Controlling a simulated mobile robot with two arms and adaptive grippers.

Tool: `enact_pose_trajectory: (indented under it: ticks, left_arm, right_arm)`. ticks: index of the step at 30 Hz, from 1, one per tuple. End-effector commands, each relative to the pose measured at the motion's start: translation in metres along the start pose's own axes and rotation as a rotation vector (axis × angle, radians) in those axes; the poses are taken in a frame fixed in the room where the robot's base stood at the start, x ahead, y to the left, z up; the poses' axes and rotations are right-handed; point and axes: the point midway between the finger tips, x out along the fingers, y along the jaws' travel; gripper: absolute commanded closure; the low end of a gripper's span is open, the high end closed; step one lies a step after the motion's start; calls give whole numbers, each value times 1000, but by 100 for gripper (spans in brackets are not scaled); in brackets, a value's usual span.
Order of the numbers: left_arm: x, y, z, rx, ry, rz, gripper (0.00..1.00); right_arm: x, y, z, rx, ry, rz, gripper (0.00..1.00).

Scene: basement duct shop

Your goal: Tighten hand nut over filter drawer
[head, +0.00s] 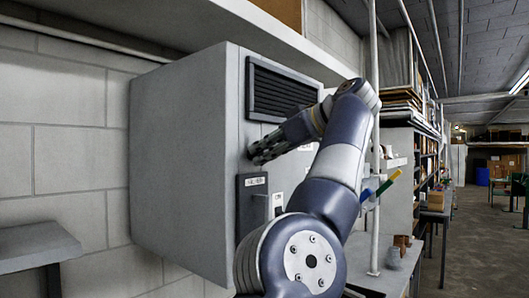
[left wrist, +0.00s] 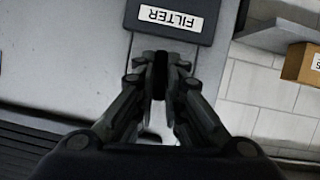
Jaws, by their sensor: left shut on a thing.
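The filter drawer (head: 246,213) is a dark panel with a small white label, low on the front of the grey cabinet (head: 182,160). In the left wrist view the drawer (left wrist: 215,22) shows its FILTER label upside down. My left gripper (head: 256,154) is against the cabinet front just above the drawer and below the vent. In the left wrist view my left gripper (left wrist: 160,73) is shut on a small dark piece, the hand nut (left wrist: 160,62), at the drawer's edge. The fingers hide most of the nut. My right gripper is not in view.
A dark louvred vent (head: 280,90) sits above the gripper on the cabinet front. A pale vertical pole (head: 375,235) and shelves (head: 428,160) stand to the right. A grey bench (head: 35,243) is at the left. The aisle floor (head: 470,240) at far right is clear.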

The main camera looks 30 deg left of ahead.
Motion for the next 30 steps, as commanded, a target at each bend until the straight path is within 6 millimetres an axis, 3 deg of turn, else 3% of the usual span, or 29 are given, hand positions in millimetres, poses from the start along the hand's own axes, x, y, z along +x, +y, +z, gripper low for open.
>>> enact_pose_trajectory:
  ticks: [18, 19, 21, 30]
  left_arm:
    - [2, 0, 5, 21, -10, -12, 100]
    - [2, 0, 5, 21, -10, -12, 86]
    - [2, 0, 4, 21, -9, -12, 70]
    - [1, 0, 2, 18, -5, -9, 70]
  right_arm:
    - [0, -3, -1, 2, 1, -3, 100]
    - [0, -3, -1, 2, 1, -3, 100]
    - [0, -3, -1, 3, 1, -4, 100]
    - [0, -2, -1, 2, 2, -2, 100]
